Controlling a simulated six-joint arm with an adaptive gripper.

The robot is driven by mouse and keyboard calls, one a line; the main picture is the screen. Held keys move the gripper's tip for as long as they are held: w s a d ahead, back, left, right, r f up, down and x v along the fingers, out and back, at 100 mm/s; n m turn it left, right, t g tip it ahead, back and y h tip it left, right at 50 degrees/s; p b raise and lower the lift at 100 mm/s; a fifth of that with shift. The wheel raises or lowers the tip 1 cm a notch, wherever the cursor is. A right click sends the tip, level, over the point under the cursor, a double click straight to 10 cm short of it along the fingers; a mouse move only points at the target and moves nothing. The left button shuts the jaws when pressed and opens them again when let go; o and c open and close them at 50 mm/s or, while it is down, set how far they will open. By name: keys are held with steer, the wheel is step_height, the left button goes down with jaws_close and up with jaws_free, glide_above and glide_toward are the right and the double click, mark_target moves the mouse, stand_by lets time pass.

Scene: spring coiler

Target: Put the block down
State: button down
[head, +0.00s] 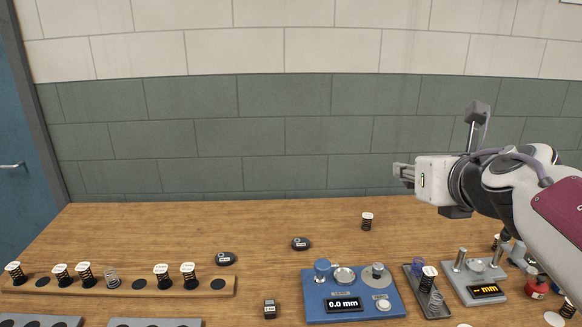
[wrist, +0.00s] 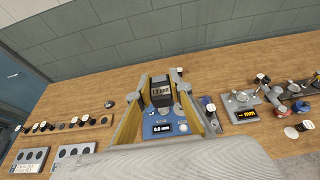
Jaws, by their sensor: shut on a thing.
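My gripper (wrist: 161,92) is shut on a dark block (wrist: 161,88) with a pale label, held between its two fingers in the wrist view; the label is too small to read surely. In the head view my gripper (head: 403,172) is at the right, raised above the table and pointing left; the block cannot be made out there. In the wrist view the block overlaps the blue device (wrist: 152,127), with the wooden table (wrist: 90,85) below.
The blue device (head: 352,295) reads 0.0 mm. Right of it stand a grey tray (head: 433,305) with a spring and a grey gauge (head: 474,283). A wooden rack (head: 60,289) with springs is at left. The back-left table is clear.

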steer(key=w+a+f+n+y, duration=0.1)
steer(key=w+a+f, duration=0.1)
steer(key=w+f, duration=0.75)
steer(key=w+a+f+n+y, duration=0.15)
steer(key=w+f, duration=0.45)
steer(key=f, duration=0.6)
steer(key=w+a+f+y, duration=0.1)
steer(key=w+a+f, duration=0.1)
steer(key=w+f, duration=0.75)
steer(key=shift+n+g+y, duration=0.5)
steer(key=shift+n+y, duration=0.25)
steer(key=shift+n, duration=0.2)
steer(key=w, duration=0.2)
steer(key=w+r, duration=0.1)
steer(key=w, duration=0.1)
steer(key=shift+w+a, duration=0.15)
steer(key=shift+w, duration=0.05)
steer(key=shift+f, duration=0.15)
steer(key=shift+f, duration=3.05)
steer(key=shift+f, duration=1.85)
